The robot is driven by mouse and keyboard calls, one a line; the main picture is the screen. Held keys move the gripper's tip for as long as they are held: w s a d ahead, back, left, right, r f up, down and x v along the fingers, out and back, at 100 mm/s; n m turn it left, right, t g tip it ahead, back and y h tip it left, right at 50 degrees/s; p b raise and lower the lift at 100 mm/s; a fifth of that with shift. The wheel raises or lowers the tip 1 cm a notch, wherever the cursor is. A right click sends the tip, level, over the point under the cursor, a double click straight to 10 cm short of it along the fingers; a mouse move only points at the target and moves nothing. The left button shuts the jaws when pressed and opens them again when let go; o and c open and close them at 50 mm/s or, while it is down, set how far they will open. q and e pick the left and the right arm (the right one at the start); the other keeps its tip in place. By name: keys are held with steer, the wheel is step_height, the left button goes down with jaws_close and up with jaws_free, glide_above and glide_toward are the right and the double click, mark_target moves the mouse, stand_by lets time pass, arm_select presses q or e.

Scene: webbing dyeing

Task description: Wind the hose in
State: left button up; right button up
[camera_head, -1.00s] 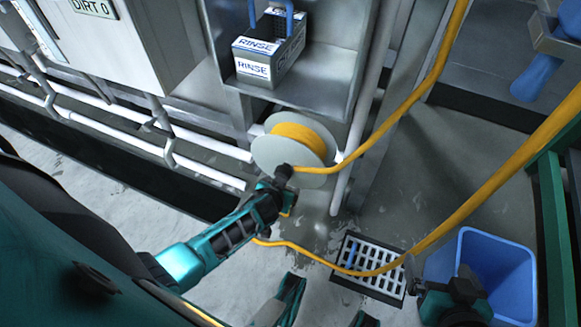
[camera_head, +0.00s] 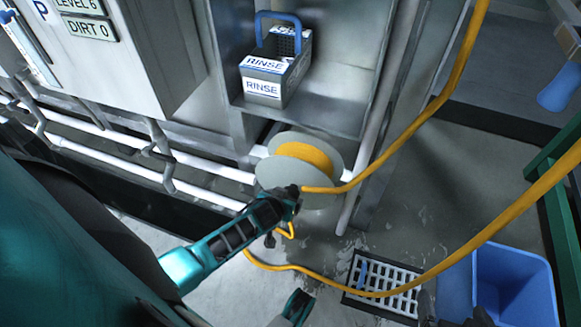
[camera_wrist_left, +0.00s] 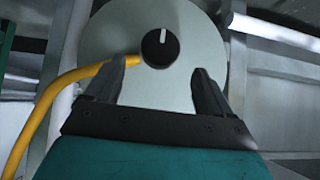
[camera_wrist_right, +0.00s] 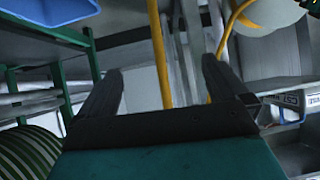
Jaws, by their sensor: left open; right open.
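The hose reel is a pale grey disc drum (camera_head: 325,180) with yellow hose (camera_head: 305,155) wound on its core. It sits low beneath a metal shelf. One hose length rises from the reel to the upper right; another yellow length crosses the floor toward the right. My left gripper (camera_head: 285,213) is open at the front of the reel. In the left wrist view, a black knob (camera_wrist_left: 160,47) on the reel face (camera_wrist_left: 180,90) shows between and just beyond the fingertips; contact cannot be told. My right gripper (camera_head: 456,303) is open, low at the right beside the blue bin, partly cut off.
A grey RINSE caddy (camera_head: 272,72) with a blue handle stands on the shelf above the reel. White pipes (camera_head: 205,165) run along the left. A floor drain grate (camera_head: 395,282) lies under the floor hose. A blue bin (camera_head: 515,275) and green frame (camera_head: 560,215) stand right.

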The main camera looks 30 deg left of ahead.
mark_target(289, 196)
arm_select(q)
steer(key=b+x, duration=0.3)
steer(key=x, duration=0.3)
steer(key=shift+w+f, duration=0.1)
steer(key=shift+f, duration=0.15)
steer(key=shift+w+a+f+b, duration=0.15)
steer(key=shift+w+f+b, duration=0.15)
steer(key=shift+w+b, duration=0.1)
arm_select(e)
steer(key=shift+w+a+f+y, duration=0.2)
steer(key=shift+w+a+f, duration=0.1)
steer(key=shift+a, duration=0.2)
steer(key=shift+w+a+f+y, duration=0.2)
steer(key=shift+w+a+f, duration=0.05)
steer(key=shift+a, duration=0.2)
arm_select(q)
steer(key=c, duration=1)
arm_select(e)
steer(key=shift+s+d+f, duration=0.15)
